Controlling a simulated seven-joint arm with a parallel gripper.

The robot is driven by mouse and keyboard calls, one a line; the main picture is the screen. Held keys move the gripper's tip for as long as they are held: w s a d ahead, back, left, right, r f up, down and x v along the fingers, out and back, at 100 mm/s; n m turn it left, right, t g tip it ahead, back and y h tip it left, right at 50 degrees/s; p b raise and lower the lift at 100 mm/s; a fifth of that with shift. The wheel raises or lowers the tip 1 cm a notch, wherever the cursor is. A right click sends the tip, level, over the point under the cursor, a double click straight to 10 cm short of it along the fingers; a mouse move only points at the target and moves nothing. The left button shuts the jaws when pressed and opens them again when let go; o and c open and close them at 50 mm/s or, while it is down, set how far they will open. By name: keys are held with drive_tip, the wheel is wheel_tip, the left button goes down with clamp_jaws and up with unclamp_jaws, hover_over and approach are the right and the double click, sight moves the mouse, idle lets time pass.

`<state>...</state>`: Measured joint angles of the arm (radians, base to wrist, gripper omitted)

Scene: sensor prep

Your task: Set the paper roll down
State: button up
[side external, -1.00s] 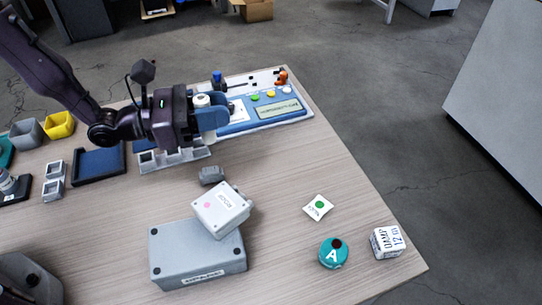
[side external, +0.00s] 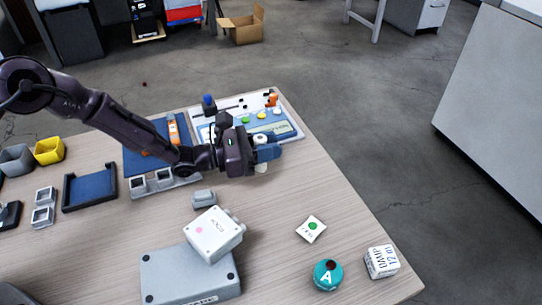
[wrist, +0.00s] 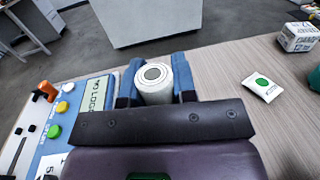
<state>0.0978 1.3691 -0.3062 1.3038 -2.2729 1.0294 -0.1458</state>
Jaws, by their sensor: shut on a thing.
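The paper roll (wrist: 153,80) is a white cylinder with a grey core, upright between the two blue fingers of my gripper (wrist: 156,76) in the wrist view. My gripper (side external: 268,153) is shut on it. In the side view the white roll (side external: 261,168) shows above and below the fingers, over or on the wooden table (side external: 320,190), just in front of the blue and white panel. I cannot tell whether its bottom touches the table.
The panel (side external: 287,130) with colored buttons lies behind my gripper. A small white packet (side external: 311,229), a teal round container (side external: 328,274) and a white labelled box (side external: 382,262) sit at the front right. Grey boxes (side external: 190,277) are at the front. Bare table lies between them.

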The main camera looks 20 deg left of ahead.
drive_tip(key=shift+w+d+f, duration=0.15)
drive_tip(key=shift+w+f, duration=0.15)
drive_tip(key=shift+f, duration=1.65)
drive_tip(key=shift+f, duration=0.1)
drive_tip(key=o, duration=0.9)
